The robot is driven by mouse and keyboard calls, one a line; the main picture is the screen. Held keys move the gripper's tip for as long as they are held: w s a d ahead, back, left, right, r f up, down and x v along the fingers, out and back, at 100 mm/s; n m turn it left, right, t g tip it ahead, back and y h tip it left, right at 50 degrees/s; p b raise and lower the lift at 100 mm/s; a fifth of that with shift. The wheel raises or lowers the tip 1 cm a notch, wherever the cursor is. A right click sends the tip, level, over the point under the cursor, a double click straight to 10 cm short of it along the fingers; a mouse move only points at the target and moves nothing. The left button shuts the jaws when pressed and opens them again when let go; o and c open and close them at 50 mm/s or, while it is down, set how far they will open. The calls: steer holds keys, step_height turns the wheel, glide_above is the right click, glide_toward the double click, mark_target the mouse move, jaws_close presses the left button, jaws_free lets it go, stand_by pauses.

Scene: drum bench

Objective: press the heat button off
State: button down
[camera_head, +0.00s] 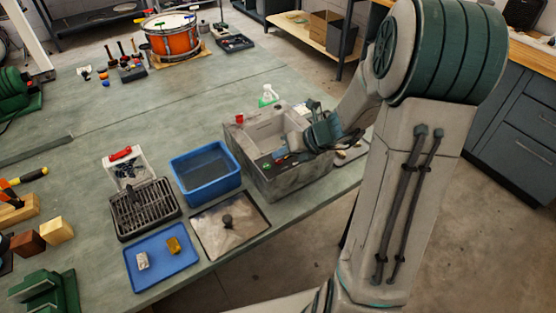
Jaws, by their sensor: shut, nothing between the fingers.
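A grey box-shaped tank (262,184), which looks like the heated unit, stands near the right edge of the bench. A small green spot (267,165) shows on its dark front panel, and I cannot tell whether it is the heat button. My gripper (284,155) is shut and empty, reaching over the tank from the right with its fingertips low near that panel, just right of the green spot. Whether the tips touch the panel cannot be told. My gripper and arm hide part of the panel and the tank's right side.
A blue tub (205,192), a metal lid with a knob (229,240), a black wire basket (144,209) and a blue tray (160,277) stand left of the tank. A green-labelled bottle (268,97) is behind it. An orange drum (173,43) sits far back. The bench middle is clear.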

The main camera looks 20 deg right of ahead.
mark_target(282, 163)
steer(key=shift+f, duration=0.35)
stand_by(0.3)
steer(key=shift+r, duration=0.15)
steer(key=shift+r+p, duration=0.45)
steer(key=shift+p, duration=0.15)
steer(key=shift+r, duration=0.1)
step_height(282, 163, up, 6)
steer(key=p, duration=0.6)
stand_by(1.4)
stand_by(0.5)
